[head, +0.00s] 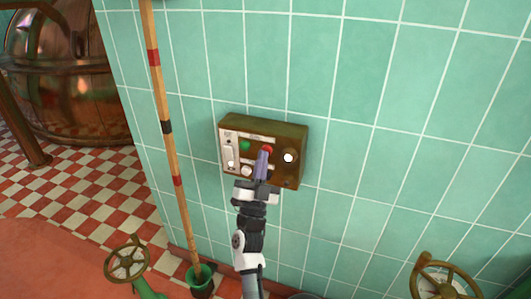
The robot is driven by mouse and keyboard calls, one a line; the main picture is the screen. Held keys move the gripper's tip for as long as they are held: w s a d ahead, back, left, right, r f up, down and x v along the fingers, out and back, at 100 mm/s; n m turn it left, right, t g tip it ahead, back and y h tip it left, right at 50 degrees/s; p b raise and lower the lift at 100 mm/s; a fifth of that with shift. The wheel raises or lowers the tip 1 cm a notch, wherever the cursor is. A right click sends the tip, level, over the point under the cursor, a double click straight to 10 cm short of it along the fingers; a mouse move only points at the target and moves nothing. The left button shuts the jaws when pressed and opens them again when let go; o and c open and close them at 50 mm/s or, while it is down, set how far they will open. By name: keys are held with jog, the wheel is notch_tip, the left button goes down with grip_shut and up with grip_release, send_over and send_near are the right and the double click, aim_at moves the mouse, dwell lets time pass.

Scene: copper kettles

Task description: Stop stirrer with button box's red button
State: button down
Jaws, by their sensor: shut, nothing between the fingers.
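The button box (296,136) is a brown metal box fixed on the green tiled wall, in the middle of the head view. Its front has a green button (245,145), a red button (267,149) and a white round button (288,158). My gripper (264,153) is shut and empty, its fingertips in front of the box at the red button. The fingers cover the lower part of the red button. I cannot tell whether they touch it. The stirrer cannot be made out.
A wooden pole (166,130) with red and black bands stands left of the box, its foot in a green holder (200,278). Valve handwheels stand at lower left (127,262) and lower right (443,282). A copper kettle (75,105) is at far left. The wall right of the box is clear.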

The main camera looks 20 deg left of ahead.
jog(key=shift+w, duration=0.1)
dwell(0.5)
jog(key=shift+s+p, duration=0.5)
jog(key=shift+s, duration=0.35)
jog(key=s+p, duration=0.2)
jog(key=s, duration=0.3)
jog(key=shift+a, duration=0.1)
dwell(0.4)
